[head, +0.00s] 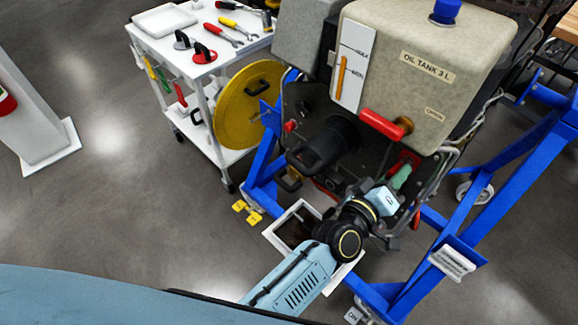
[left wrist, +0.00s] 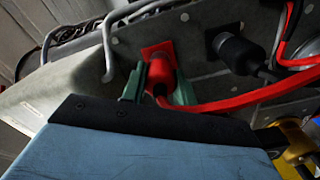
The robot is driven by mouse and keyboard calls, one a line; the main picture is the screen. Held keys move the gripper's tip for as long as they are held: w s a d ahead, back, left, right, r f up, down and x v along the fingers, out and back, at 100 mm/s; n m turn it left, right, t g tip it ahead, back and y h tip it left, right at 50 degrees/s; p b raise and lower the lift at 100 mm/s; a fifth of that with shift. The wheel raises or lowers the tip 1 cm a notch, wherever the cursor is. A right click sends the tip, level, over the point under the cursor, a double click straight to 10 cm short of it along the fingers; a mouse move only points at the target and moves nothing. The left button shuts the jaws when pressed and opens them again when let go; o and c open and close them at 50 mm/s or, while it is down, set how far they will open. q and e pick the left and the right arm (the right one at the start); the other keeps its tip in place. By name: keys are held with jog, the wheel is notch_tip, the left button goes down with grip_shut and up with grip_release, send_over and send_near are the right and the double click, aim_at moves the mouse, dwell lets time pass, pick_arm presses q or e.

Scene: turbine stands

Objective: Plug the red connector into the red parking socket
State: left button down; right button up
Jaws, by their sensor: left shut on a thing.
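In the left wrist view the red connector (left wrist: 160,78) is between the green fingers of my left gripper (left wrist: 158,88), which is shut on it. Its red cable (left wrist: 225,102) runs off to the right and up. The connector's front end is at a square red socket plate (left wrist: 150,50) on the grey panel; how deep it sits cannot be told. In the head view my left gripper (head: 402,178) reaches the turbine's lower side, beside a red patch (head: 404,161) that is partly hidden. My right gripper is not in view.
A black connector (left wrist: 236,52) sits in the panel to the right. A grey oil tank (head: 420,70) with a red handle (head: 385,124) is above my arm. Blue stand beams (head: 480,210) flank it. A white tool cart (head: 205,75) stands at left.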

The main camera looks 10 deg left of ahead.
pick_arm(q)
jog(key=c, duration=0.8)
grip_release()
jog(key=shift+c, duration=0.2)
jog(key=shift+s, duration=0.1)
jog(key=p+v, duration=0.3)
jog(key=v, duration=0.4)
